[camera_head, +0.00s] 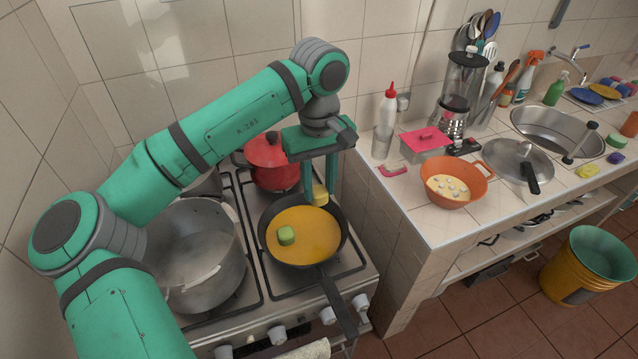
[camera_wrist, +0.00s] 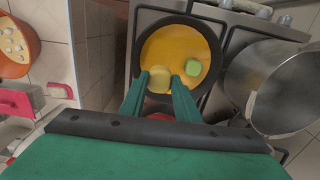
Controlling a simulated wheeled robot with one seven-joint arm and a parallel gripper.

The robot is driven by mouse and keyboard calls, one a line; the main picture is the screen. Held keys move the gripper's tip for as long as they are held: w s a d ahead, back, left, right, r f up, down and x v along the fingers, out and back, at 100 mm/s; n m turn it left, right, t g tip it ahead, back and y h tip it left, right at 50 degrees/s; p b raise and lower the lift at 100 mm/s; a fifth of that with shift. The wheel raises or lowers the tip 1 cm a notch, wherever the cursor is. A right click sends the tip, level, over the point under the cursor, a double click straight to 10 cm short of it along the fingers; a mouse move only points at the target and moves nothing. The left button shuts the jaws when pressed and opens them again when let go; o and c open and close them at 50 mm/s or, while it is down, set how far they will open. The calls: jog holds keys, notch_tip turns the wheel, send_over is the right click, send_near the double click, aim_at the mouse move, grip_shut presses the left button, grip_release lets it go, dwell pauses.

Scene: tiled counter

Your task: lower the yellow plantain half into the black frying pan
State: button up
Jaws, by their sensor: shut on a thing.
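The black frying pan (camera_head: 276,259) sits on the front right burner of the stove, with yellow-orange liquid in it and its handle toward the front edge. A green piece (camera_head: 286,235) with a pale top lies in the liquid left of centre. My gripper (camera_head: 319,194) points down at the pan's back edge, shut on the yellow plantain half (camera_head: 320,194). In the wrist view, the plantain half (camera_wrist: 160,80) is between the fingertips, over the near part of the pan (camera_wrist: 136,55). I cannot tell whether it touches the liquid. The green piece (camera_wrist: 192,64) is to its right there.
A large grey pot (camera_head: 195,262) stands left of the pan, and a red lidded pot (camera_head: 271,163) stands behind it. The tiled counter is to the right, with an orange bowl (camera_head: 456,190) and a red-lidded container (camera_head: 425,143).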

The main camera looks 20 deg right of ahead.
aim_at(319, 203)
jog(key=shift+f, duration=2.8)
jog(key=o, duration=1.1)
notch_tip(319, 203, up, 11)
jog(key=shift+f, duration=0.15)
